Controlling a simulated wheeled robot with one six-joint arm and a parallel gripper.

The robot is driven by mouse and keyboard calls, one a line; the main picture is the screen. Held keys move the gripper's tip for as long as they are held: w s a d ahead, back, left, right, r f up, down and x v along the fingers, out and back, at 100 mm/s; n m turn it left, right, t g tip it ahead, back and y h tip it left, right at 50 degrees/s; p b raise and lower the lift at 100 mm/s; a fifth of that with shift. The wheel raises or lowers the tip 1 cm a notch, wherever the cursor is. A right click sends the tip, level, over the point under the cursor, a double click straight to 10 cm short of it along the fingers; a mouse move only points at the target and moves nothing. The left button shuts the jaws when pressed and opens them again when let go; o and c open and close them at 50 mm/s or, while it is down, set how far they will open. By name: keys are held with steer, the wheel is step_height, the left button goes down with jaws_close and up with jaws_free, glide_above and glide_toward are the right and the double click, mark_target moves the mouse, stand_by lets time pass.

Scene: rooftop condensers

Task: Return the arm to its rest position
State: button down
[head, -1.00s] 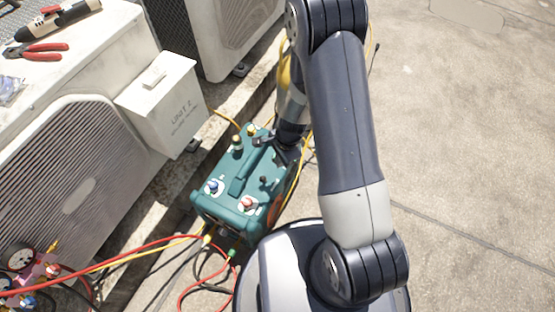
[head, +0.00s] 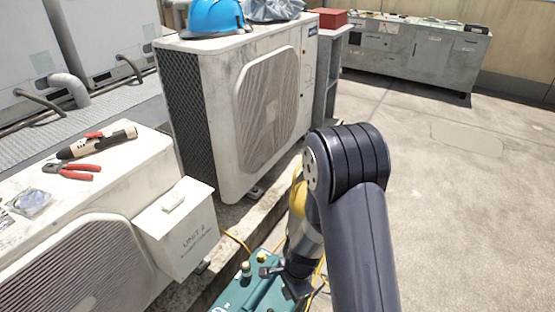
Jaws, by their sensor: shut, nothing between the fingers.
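My arm rises on the right of the head view and bends down at a dark elbow. Its forearm hangs down to my gripper (head: 272,271), which is low over the top of a teal machine (head: 243,297). The gripper is small and partly hidden by the arm; its fingers look shut and hold nothing. I cannot tell whether it touches the machine. The lower part of the machine is cut off by the frame edge.
A blue helmet (head: 215,17) sits on the far condenser (head: 240,110). A grey bench (head: 415,50) stands behind. The floor at right is clear.

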steer(key=shift+f, duration=0.1)
steer(key=shift+g+y, duration=0.5)
steer(key=shift+g, duration=0.3)
steer(key=shift+w+a+f+b, duration=0.1)
steer(key=shift+w+f+b, duration=0.9)
steer(key=shift+f, duration=1.2)
steer(key=shift+w+a+f+b, duration=0.1)
steer(key=shift+w+f+b, duration=0.9)
steer(key=shift+f, duration=1.2)
steer(key=shift+w+a+f+b, duration=0.1)
steer(key=shift+w+f+b, duration=0.85)
steer(key=shift+f, duration=1.25)
steer(key=shift+w+d+f+g+y+b, duration=0.3)
steer(key=shift+d+f+g+y+b, duration=0.15)
steer(key=shift+b, duration=0.3)
steer(key=shift+a, duration=0.1)
